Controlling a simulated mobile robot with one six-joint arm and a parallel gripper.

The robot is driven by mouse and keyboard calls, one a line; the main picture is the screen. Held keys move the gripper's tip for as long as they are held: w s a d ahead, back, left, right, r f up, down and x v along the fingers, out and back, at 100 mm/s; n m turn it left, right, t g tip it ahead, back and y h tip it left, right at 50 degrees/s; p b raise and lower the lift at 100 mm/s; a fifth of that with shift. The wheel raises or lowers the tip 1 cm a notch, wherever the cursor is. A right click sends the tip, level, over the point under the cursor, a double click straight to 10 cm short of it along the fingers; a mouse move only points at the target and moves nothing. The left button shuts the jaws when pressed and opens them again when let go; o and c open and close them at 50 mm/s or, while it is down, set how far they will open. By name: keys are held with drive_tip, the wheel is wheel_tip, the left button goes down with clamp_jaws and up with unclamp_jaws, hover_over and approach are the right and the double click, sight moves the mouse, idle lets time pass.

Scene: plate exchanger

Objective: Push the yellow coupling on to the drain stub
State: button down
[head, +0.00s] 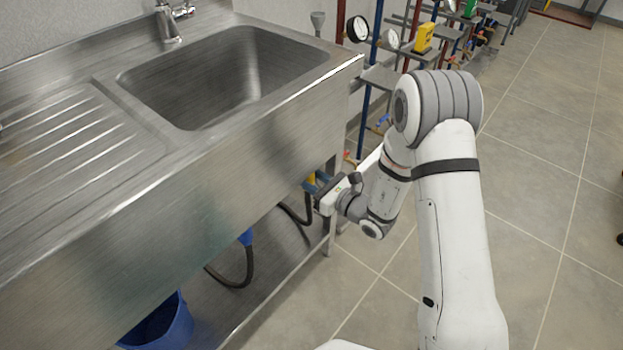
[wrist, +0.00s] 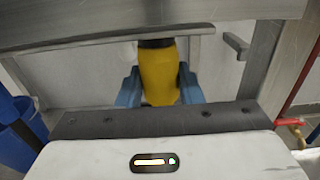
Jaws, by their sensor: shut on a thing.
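The yellow coupling (wrist: 159,78) stands between the two blue fingers of my gripper (wrist: 160,90) in the wrist view, and the gripper is shut on it. A dark band shows at its far end. In the head view my gripper (head: 318,187) is low beside the front of the sink unit, and a bit of the yellow coupling (head: 310,180) shows there. A black hose (head: 296,214) hangs just left of the gripper. I cannot make out the drain stub in either view.
The steel sink (head: 225,80) and its front panel overhang my gripper on the left. A blue bucket (head: 160,325) stands below the sink. Pipes with gauges (head: 358,29) and valves line the wall at the back.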

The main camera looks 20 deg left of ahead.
drive_tip(key=shift+s+f, duration=0.1)
drive_tip(key=shift+f, duration=0.2)
drive_tip(key=shift+f+b, duration=0.2)
drive_tip(key=shift+b, duration=0.25)
drive_tip(key=shift+f, duration=0.15)
drive_tip(key=shift+f+b, duration=2.05)
drive_tip(key=shift+f, duration=0.45)
drive_tip(key=shift+f, duration=0.1)
drive_tip(key=shift+f+b, duration=0.75)
drive_tip(key=shift+f, duration=0.1)
